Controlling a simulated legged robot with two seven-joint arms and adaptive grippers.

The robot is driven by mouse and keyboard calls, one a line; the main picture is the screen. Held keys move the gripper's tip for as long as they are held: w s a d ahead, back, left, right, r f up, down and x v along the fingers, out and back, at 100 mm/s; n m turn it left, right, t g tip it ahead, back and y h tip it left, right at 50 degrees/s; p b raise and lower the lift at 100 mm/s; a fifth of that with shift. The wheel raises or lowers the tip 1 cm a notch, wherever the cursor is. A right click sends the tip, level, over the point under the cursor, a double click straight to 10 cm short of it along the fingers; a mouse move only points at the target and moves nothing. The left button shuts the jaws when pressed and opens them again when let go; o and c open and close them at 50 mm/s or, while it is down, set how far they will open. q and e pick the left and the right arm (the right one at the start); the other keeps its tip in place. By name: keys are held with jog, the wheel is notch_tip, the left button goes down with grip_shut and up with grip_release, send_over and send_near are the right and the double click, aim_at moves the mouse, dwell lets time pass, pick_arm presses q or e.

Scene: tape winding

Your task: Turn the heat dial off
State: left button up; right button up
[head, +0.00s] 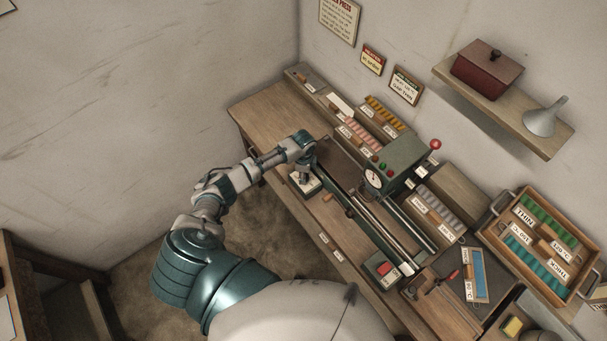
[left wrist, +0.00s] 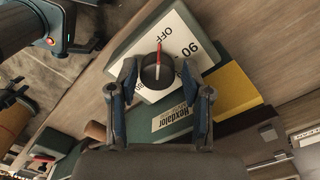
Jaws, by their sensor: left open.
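The heat dial (left wrist: 157,72) is a dark round knob with a red-and-white pointer, on a white plate (left wrist: 183,30) marked "OFF" and "90". In the left wrist view my left gripper (left wrist: 160,82) is open, with one finger on each side of the dial. I cannot tell whether the fingers touch it. The pointer stands roughly upright in that view. In the head view my left gripper (head: 305,181) is over the dial's box (head: 293,186) at the bench's left part, and the dial itself is mostly hidden. My right gripper is not in view.
A green machine (head: 397,163) with a gauge and a red-knobbed lever stands on the workbench (head: 262,112). A red-button box (head: 381,269) is at the front. A wooden tray (head: 494,231) of coloured rolls is at the right. A shelf (head: 553,140) hangs above.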

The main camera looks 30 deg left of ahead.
pick_arm(q)
notch_tip(320, 180, up, 11)
jog(key=shift+r, duration=0.15)
jog(key=shift+w, duration=0.1)
dwell(0.4)
